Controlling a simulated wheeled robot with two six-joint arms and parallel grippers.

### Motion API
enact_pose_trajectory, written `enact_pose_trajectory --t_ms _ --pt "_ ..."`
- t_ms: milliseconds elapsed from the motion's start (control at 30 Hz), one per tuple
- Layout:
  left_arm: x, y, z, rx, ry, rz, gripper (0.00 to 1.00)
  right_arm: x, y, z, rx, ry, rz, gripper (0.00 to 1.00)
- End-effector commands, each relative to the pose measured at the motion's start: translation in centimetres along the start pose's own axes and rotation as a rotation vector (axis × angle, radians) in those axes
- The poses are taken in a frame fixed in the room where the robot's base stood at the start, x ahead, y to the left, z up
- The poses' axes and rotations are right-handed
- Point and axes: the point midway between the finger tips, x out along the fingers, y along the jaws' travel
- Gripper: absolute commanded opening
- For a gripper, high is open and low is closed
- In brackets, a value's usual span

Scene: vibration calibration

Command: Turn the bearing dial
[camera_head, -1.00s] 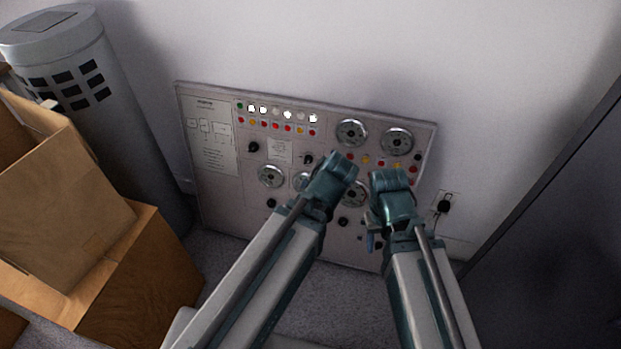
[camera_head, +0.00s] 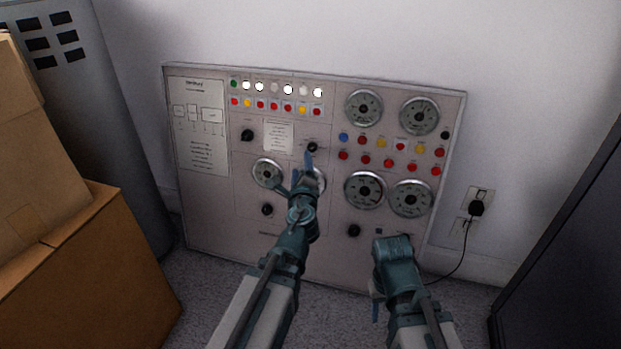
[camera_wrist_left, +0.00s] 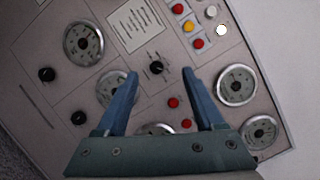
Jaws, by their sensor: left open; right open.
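The grey control panel (camera_head: 255,235) leans against the wall in the head view. It carries several small black knobs; I cannot read which is labelled bearing. One black knob (camera_head: 312,147) at its middle is just above my left gripper (camera_head: 294,174). In the left wrist view this knob (camera_wrist_left: 155,67) shows between and beyond the spread blue fingertips of the left gripper (camera_wrist_left: 160,76), with no contact visible. The left gripper is open and empty, and hides part of a round gauge. My right gripper (camera_head: 392,252) is open, low before the panel's right part; its fingers are mostly hidden.
Other black knobs sit at upper left (camera_head: 247,135), lower left (camera_head: 267,210) and lower right (camera_head: 353,230). Round gauges (camera_head: 364,108) and coloured buttons (camera_head: 381,163) surround them. Cardboard boxes (camera_head: 85,270) stand left, a dark cabinet (camera_head: 570,240) right. A plug (camera_head: 476,208) is in the wall socket.

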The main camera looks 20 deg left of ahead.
Motion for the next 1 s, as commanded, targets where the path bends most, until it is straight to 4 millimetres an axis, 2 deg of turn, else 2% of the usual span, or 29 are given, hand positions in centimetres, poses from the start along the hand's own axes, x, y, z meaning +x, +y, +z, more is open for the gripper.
enact_pose_trajectory --t_ms 33,233,667,867,1000 --pt "0.3 2.0 -1.4 0.056 0.012 -0.029 0.7 2.8 -0.3 -0.2 0.0 0.0 0.0 0.5" --pt "0.7 3.3 -3.2 0.221 0.051 -0.109 0.7 5.7 -0.6 -0.3 0.0 0.001 0.001 0.5" --pt "1.1 3.2 -3.7 0.273 0.066 -0.134 0.7 6.1 -0.6 -0.3 0.0 0.001 0.001 0.5" --pt "2.4 3.1 -3.8 0.271 0.066 -0.133 0.7 6.1 -0.6 -0.3 0.0 0.001 0.001 0.5" --pt "4.1 2.9 -3.8 0.271 0.066 -0.133 0.7 6.1 -0.6 -0.3 0.0 0.001 0.001 0.5"
